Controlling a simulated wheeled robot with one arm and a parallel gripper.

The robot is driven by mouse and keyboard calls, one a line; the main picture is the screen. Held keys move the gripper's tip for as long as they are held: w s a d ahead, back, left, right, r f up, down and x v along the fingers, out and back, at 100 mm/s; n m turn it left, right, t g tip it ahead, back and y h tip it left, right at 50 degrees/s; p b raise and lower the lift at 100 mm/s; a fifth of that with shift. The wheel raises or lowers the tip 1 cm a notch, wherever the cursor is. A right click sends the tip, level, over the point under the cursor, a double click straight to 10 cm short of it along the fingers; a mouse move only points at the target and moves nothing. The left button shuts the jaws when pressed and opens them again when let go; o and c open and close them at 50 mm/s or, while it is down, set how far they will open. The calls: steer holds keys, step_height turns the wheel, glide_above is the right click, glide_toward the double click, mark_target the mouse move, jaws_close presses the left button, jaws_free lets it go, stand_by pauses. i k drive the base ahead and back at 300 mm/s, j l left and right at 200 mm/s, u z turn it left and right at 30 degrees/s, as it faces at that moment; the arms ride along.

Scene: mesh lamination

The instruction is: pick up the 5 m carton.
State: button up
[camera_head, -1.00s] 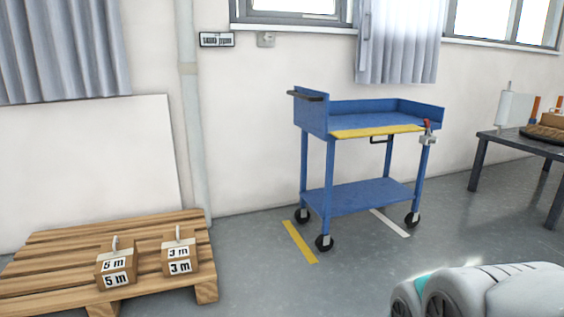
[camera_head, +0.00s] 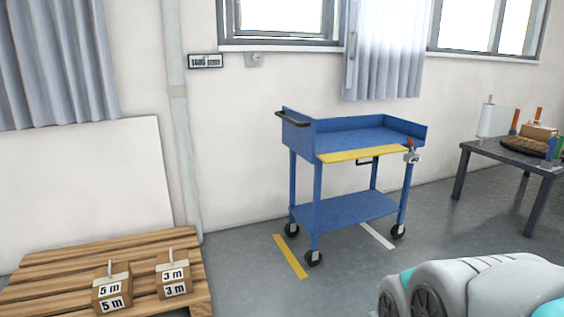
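The 5 m carton (camera_head: 111,291) is a small brown box with white "5 m" labels on its top and front and a light upright tab on top. It sits on the wooden pallet (camera_head: 60,264) at the lower left. A similar carton labelled "3 m" (camera_head: 174,279) stands just to its right, with a small space between them. My gripper is not in view. A white and grey rounded part of my own body shows at the lower right, well apart from the cartons.
A blue two-shelf cart (camera_head: 350,209) on casters stands against the wall, with a yellow strip on its front edge. A dark table (camera_head: 478,149) with several items is at the right. Grey floor (camera_head: 250,292) lies open between pallet and cart.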

mark_target(113, 287)
steer(key=u, duration=1.25)
